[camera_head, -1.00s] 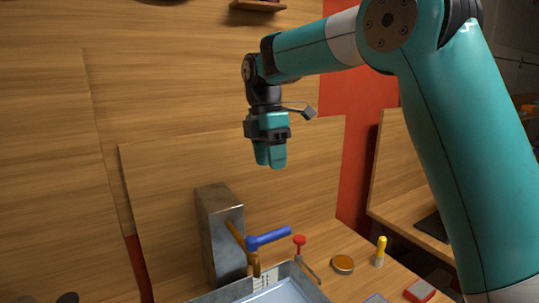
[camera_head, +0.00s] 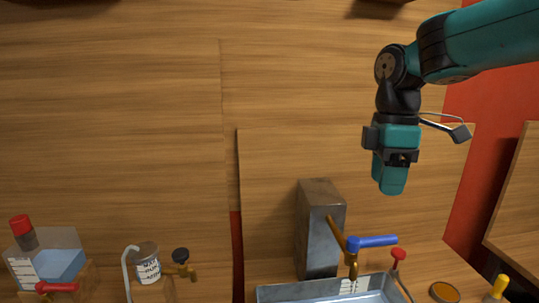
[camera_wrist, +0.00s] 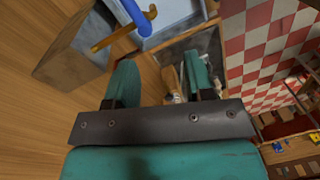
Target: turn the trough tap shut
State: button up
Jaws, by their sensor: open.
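The trough tap is a brass tap (camera_head: 353,262) with a blue lever handle (camera_head: 375,241), on a grey metal post (camera_head: 318,235) above a grey trough (camera_head: 268,294). The handle lies roughly level and points right in the head view. My gripper (camera_head: 390,185) hangs above and slightly right of the handle, apart from it, pointing down. In the wrist view my gripper (camera_wrist: 160,75) has its two fingers apart with nothing held. The blue handle (camera_wrist: 135,12) and brass tap (camera_wrist: 125,34) show at the top edge, beyond the fingers. The handle is partly cut off there.
A red-handled tap (camera_head: 398,254) stands just right of the blue handle. An amber-topped round jar (camera_head: 443,292) and a yellow-topped item (camera_head: 500,285) are at right. At left are a red-capped container (camera_head: 50,262), a labelled can (camera_head: 147,268) and a black-knobbed tap (camera_head: 181,257). A wooden wall stands behind.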

jog(key=s+a+f+m+y, duration=0.2)
jog(key=s+a+f+m, duration=0.1)
jog(key=s, duration=0.7)
jog(key=s+a+f+m+t+y+b, duration=0.1)
jog(key=s+a+f+m, duration=0.2)
jog(key=s, duration=0.8)
notch_tip(320, 180, down, 2)
jog(key=m, duration=0.2)
jog(key=shift+a+f+m+y+b, duration=0.25)
jog(key=shift+a+m+y+b, duration=0.05)
jog(key=shift+a+m+y, duration=0.1)
